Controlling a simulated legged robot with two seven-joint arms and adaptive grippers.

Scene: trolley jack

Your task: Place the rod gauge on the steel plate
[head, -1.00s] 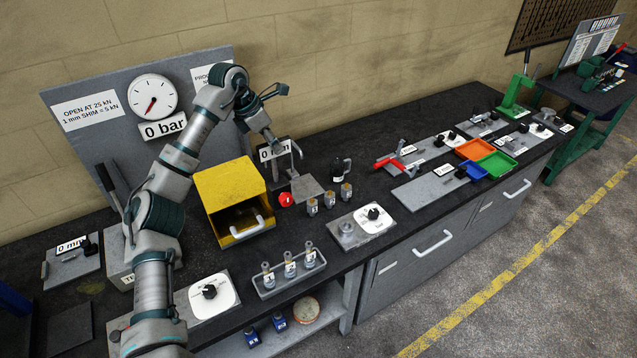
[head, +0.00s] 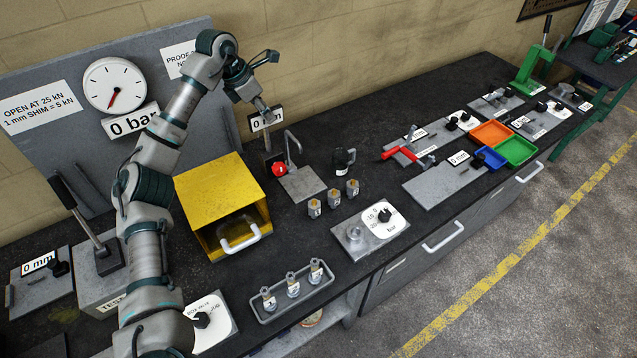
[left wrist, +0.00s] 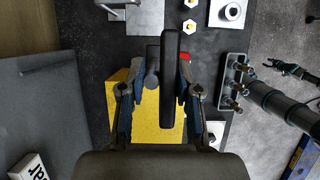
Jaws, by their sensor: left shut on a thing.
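My left gripper (head: 264,110) reaches down beyond the yellow box and is shut on a dark gauge with a white "0 mm" label (head: 266,118), which I take to be the rod gauge. A dark stem and a red knob (head: 280,169) show below the label. In the left wrist view the dark body (left wrist: 171,80) stands between the gripper's fingers (left wrist: 158,88). A grey steel plate (head: 304,185) with a bent rod lies just right of the gauge; it also shows in the left wrist view (left wrist: 146,14). Whether the gauge touches anything is unclear.
Several small brass-topped pieces (head: 333,198), a black mug-like part (head: 344,160) and a dial plate (head: 355,235) lie to the right. A tray of cylinders (head: 292,292) is in front. Part of an arm (left wrist: 285,108) shows in the wrist view.

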